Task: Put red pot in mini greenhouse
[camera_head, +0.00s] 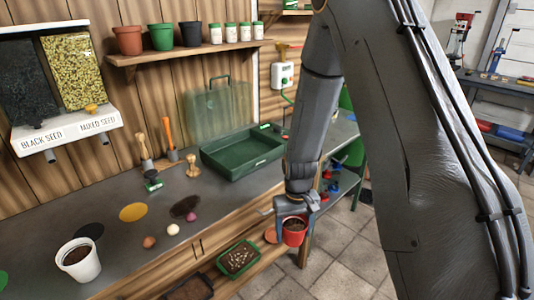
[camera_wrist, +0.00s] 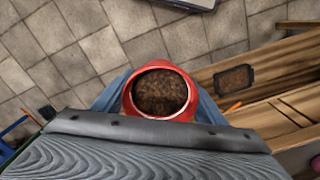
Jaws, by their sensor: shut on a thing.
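The red pot (camera_head: 293,232) is full of dark soil and hangs upright in my gripper (camera_head: 290,212), which is shut on it. In the wrist view the red pot (camera_wrist: 161,92) shows from above, with a gripper finger on each side. In the head view the pot is in front of the bench edge, over the tiled floor. The mini greenhouse is a green tray (camera_head: 243,153) on the bench, with a clear green lid (camera_head: 218,107) raised behind it. The inside of the tray that shows looks empty. My gripper is below and to the right of the tray in the picture.
A white pot (camera_head: 78,260) with soil stands on the bench, near several small round items and coloured discs. Hand tools (camera_head: 168,140) stand left of the tray. A lower shelf holds a green tray of soil (camera_head: 238,258). A wall shelf (camera_head: 187,49) holds pots and jars.

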